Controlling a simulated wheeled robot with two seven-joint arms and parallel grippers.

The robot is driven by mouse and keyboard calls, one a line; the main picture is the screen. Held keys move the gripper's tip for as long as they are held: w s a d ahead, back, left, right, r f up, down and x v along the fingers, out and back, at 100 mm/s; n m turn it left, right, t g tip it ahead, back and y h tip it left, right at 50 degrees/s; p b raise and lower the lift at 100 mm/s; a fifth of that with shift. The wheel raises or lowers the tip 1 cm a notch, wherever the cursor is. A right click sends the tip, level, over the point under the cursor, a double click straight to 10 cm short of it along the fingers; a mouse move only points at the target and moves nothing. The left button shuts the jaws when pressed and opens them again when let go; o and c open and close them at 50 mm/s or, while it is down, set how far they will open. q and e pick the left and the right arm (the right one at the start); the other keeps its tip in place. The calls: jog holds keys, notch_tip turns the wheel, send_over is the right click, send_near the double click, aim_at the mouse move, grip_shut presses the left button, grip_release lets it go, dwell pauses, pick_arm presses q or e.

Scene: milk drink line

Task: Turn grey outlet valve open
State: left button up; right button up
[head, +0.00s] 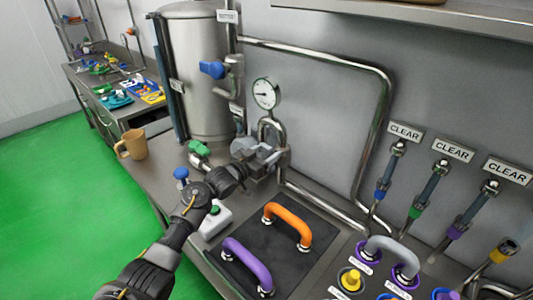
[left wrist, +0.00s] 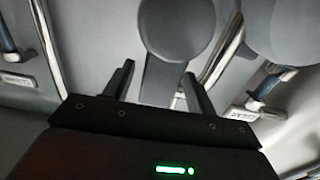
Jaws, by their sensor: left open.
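The grey outlet valve (head: 243,145) is on the pipework to the right of the steel tank, below the round gauge. In the left wrist view its grey lever (left wrist: 163,80) runs down from a round grey hub (left wrist: 176,28). My left gripper (head: 264,158) is at the valve and partly covers it in the head view. In the left wrist view the left gripper (left wrist: 160,88) is open, with the lever between its two fingers. A gap shows on each side of the lever, so the fingers look apart from it. My right gripper is in neither view.
A steel tank (head: 197,75) with a blue valve handle (head: 212,69) stands behind. A pressure gauge (head: 265,93) is just above the gripper. A green handle (head: 199,148), a brown mug (head: 132,145) and orange (head: 288,222) and purple (head: 247,262) loop handles are nearby.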

pick_arm(q)
jog(key=shift+a, duration=0.1)
jog(key=b+v, duration=0.2)
jog(key=v, duration=0.8)
jog(key=shift+s+a, duration=0.15)
jog(key=shift+s, duration=0.2)
